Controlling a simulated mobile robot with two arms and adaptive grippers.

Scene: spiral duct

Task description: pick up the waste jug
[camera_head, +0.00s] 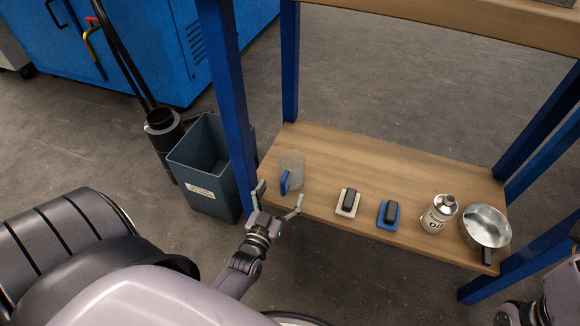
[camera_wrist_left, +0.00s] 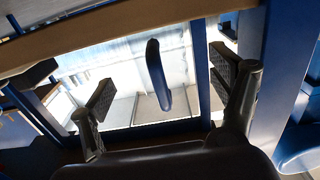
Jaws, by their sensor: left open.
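The waste jug (camera_head: 293,162) is a clear, see-through jug with a blue handle on its near side. It stands upright near the left end of the shelf's wooden board (camera_head: 390,170). My left gripper (camera_head: 280,195) is open and empty at the board's front edge, just in front of the jug, with its fingers spread to either side of the handle. In the left wrist view, the blue handle (camera_wrist_left: 155,72) shows between the two open fingers, apart from both. The jug's clear body is hard to make out there. Only part of my right arm shows, at the lower right.
A blue shelf post (camera_head: 229,90) rises left of the jug, close to my left gripper. A grey bin (camera_head: 203,165) stands beyond it. Right of the jug are a white-based brush (camera_head: 347,203), a blue-based brush (camera_head: 389,214), an oil can (camera_head: 439,213) and a metal pan (camera_head: 486,226).

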